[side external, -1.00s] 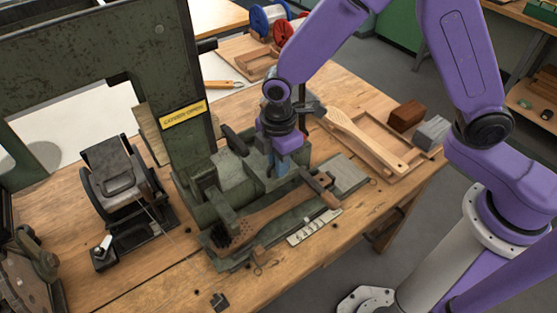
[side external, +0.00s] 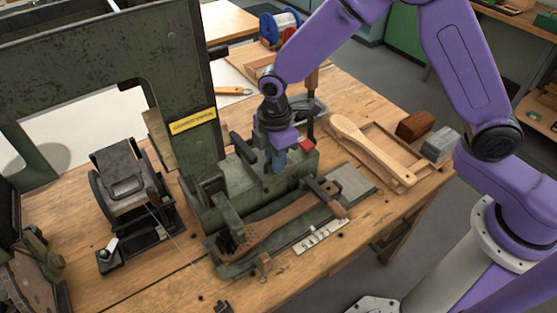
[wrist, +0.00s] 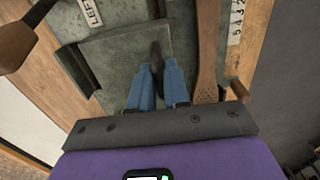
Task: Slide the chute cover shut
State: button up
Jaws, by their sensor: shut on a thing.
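My gripper (side external: 277,168) points down at the green machine beside its upright column. In the wrist view, the blue fingers (wrist: 158,88) are shut on a dark upright tab (wrist: 156,55). The tab is at the edge of a flat grey-green plate, which looks like the chute cover (wrist: 115,58). In the side view my gripper and the machine body hide most of the cover, so I cannot tell how much of the chute it covers. A yellow sign (side external: 193,122) is on the column; its lettering is too blurred to read.
A wooden brush (side external: 275,220) lies in the fixture in front. A dark lever with a wooden handle (side external: 313,78) and a red part (side external: 306,145) stand just right of my gripper.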

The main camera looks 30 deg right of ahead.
jog(key=shift+w, duration=2.3)
jog(key=o, duration=0.6)
jog(key=shift+o, duration=0.4)
jog(key=shift+r, duration=0.1)
notch_tip(320, 180, up, 10)
